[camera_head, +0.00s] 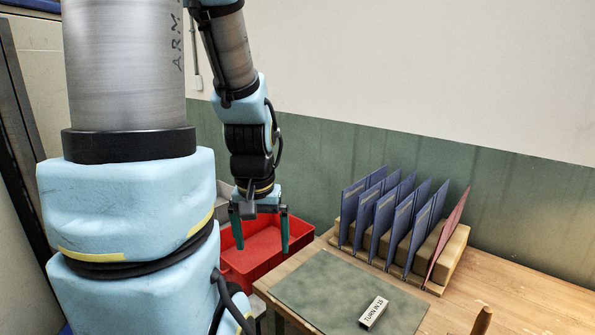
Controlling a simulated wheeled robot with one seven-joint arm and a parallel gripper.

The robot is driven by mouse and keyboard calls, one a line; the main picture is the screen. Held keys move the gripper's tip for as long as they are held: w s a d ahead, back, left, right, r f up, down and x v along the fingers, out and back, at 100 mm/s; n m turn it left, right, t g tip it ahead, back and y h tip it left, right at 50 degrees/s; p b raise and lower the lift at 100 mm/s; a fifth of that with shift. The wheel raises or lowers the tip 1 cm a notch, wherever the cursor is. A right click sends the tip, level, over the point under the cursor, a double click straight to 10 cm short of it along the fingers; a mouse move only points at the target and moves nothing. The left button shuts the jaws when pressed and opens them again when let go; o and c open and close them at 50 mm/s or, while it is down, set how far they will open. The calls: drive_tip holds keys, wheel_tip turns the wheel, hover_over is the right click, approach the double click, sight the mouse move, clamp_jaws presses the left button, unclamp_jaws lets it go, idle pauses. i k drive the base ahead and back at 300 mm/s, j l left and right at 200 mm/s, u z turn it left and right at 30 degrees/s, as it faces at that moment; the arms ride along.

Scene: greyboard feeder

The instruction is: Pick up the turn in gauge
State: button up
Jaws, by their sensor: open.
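The turn in gauge (373,312) is a small pale block with "TURN IN 15" lettered on its top. It lies tilted in the picture on a grey-green mat (325,285) on the wooden table. My gripper (261,234) points down with its two green fingers apart and nothing between them. It hangs to the upper left of the gauge in the picture, in front of or over a red bin, well apart from the gauge.
The red bin (240,262) stands left of the table (487,285). A wooden rack (452,262) at the table's back holds several blue boards (398,222) and one red board (447,235) upright. A wooden peg-like piece (482,321) stands near the front right. The mat around the gauge is clear.

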sight(374, 311)
drive_tip(key=j+z, duration=0.1)
drive_tip(key=z, duration=0.4)
drive_tip(key=i+j+z, duration=0.2)
drive_tip(key=j, duration=0.2)
drive_tip(key=j+z, duration=0.25)
drive_tip(key=j, duration=0.15)
drive_tip(key=i+j+z, duration=0.2)
drive_tip(key=j, duration=1.2)
